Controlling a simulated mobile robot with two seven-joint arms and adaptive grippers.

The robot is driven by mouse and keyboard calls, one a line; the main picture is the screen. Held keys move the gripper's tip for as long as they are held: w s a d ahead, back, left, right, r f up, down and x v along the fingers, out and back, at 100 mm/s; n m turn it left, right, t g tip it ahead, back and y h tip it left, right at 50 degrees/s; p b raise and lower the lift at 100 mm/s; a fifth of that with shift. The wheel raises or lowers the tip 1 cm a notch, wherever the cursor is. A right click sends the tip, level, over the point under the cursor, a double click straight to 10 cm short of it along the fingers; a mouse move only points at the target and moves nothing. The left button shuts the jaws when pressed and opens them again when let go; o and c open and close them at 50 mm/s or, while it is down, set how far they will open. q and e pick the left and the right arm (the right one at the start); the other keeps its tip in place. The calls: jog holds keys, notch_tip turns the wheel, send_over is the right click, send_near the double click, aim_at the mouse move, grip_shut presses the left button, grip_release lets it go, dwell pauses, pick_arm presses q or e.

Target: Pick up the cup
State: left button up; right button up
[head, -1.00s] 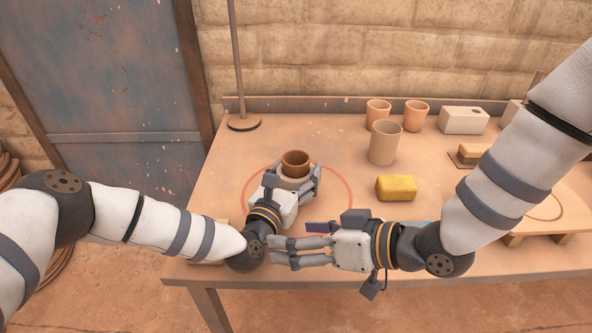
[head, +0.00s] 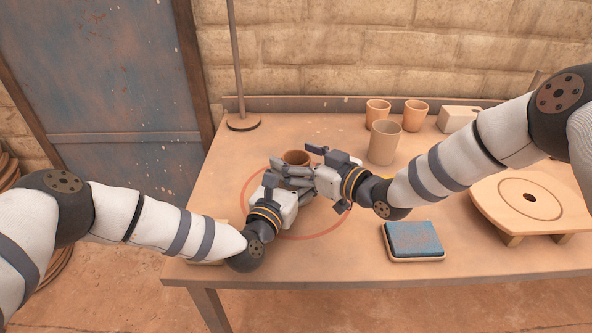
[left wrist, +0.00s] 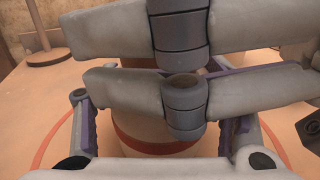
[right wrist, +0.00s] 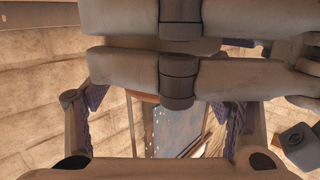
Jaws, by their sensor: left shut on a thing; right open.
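A brown cup (head: 297,157) stands upright inside the red ring (head: 322,236) marked on the table; its rim shows above my fingers. A paler body with a red-brown band (left wrist: 150,132) shows between my left fingers in the left wrist view. My left gripper (head: 283,180) is shut around this lower part. My right gripper (head: 296,174) is open beside the cup, its fingers pointing left at rim height. The fingers hide most of the cup. Whether the right fingers touch it cannot be told. The right wrist view shows wall and door between the open fingers.
A tall beige cup (head: 384,143) and two small terracotta cups (head: 377,112) (head: 415,114) stand at the back. A pale block (head: 458,119) is beside them. A blue-topped pad (head: 413,239) and a round-marked wooden board (head: 530,205) lie right. A rod stand (head: 243,123) is back left.

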jog(key=c, duration=1.3)
pick_arm(q)
jog(key=o, duration=1.5)
pick_arm(e)
notch_tip(320, 180, up, 10)
jog(key=shift+r, duration=0.1)
pick_arm(q)
jog(key=shift+s, duration=0.1)
